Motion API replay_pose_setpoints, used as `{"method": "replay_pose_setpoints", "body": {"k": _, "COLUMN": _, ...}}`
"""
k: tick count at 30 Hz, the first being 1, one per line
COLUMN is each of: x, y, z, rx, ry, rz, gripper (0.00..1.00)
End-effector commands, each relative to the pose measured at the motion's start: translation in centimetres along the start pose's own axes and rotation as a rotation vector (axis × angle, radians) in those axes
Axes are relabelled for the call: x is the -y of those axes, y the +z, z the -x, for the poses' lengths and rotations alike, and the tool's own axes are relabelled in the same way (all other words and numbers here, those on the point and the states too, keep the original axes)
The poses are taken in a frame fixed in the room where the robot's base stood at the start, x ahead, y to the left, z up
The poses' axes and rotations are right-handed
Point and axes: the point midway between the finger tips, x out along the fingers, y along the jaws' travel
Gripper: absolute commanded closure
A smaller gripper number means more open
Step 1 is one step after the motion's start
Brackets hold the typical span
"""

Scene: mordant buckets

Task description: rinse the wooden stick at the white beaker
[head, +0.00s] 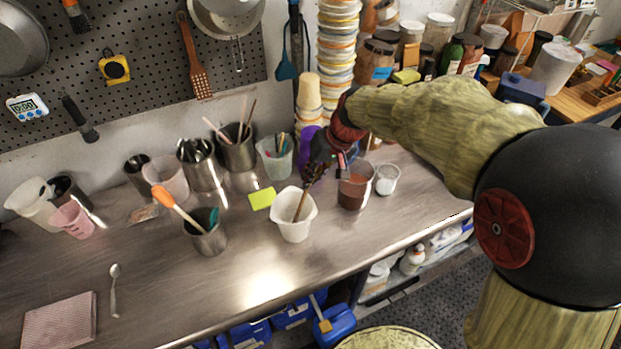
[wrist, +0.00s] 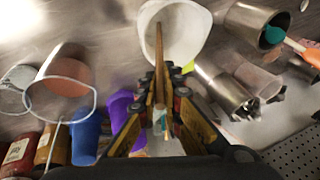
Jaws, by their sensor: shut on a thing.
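The white beaker (head: 295,230) stands upright on the metal table, near the middle of the head view. It also shows at the top of the wrist view (wrist: 196,38). My gripper (head: 314,173) is above and slightly right of the beaker, pointing down. Its fingers (wrist: 160,92) are shut on the wooden stick (head: 301,207). The stick slants down, and its lower end shows within the beaker's opening. In the wrist view the stick (wrist: 159,45) lies over the beaker's left inner side. I cannot tell whether its tip touches the wall or bottom.
A clear beaker of brown liquid (head: 353,190) and a small white cup (head: 387,181) stand to the right. A yellow-green sponge (head: 262,199) and a steel cup with an orange spatula (head: 208,238) are left. Stacked tubs (head: 338,60) rise behind. The front table is mostly clear.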

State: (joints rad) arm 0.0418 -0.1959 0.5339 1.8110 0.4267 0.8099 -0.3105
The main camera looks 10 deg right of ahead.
Motion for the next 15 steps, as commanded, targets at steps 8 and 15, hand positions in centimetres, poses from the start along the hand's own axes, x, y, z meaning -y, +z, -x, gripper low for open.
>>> {"method": "replay_pose_setpoints", "body": {"k": 8, "x": 0.5, "y": 0.6, "z": 0.1, "rx": -0.001, "ry": 0.0, "rz": 0.002, "gripper": 1.0}}
{"method": "replay_pose_setpoints", "body": {"k": 15, "x": 1.0, "y": 1.4, "z": 0.1, "rx": 0.0, "ry": 0.0, "rz": 0.002, "gripper": 1.0}}
